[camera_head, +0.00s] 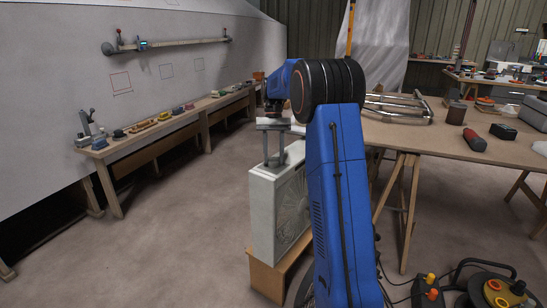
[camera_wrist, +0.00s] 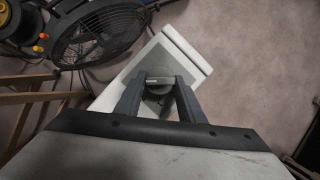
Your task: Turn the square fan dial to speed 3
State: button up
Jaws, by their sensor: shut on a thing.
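The square fan (camera_head: 263,215) is a pale box fan with a round grille on its right face. It stands upright on a low wooden block, below and left of my blue arm in the head view. Its top (camera_wrist: 128,88) shows in the wrist view, with a round dark dial (camera_wrist: 157,80) on it. My gripper (camera_head: 275,163) points straight down over the fan's top. In the wrist view my gripper (camera_wrist: 158,84) has its two grey fingers on either side of the dial, shut on it. The dial's markings and pointer setting cannot be read.
A trestle table (camera_head: 440,135) with metal tubing and small items stands to the right. A low bench (camera_head: 150,135) with tools runs along the left wall. A round black fan (camera_wrist: 100,32) and cables lie near the fan. Floor to the left is clear.

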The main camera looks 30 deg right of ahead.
dwell(0.3)
jog(key=o, duration=1)
jog(key=shift+r, duration=0.1)
jog(key=v, duration=1.1)
jog(key=shift+w+d+r, duration=0.1)
jog(key=shift+w+r, duration=0.1)
jog(key=shift+r, duration=0.1)
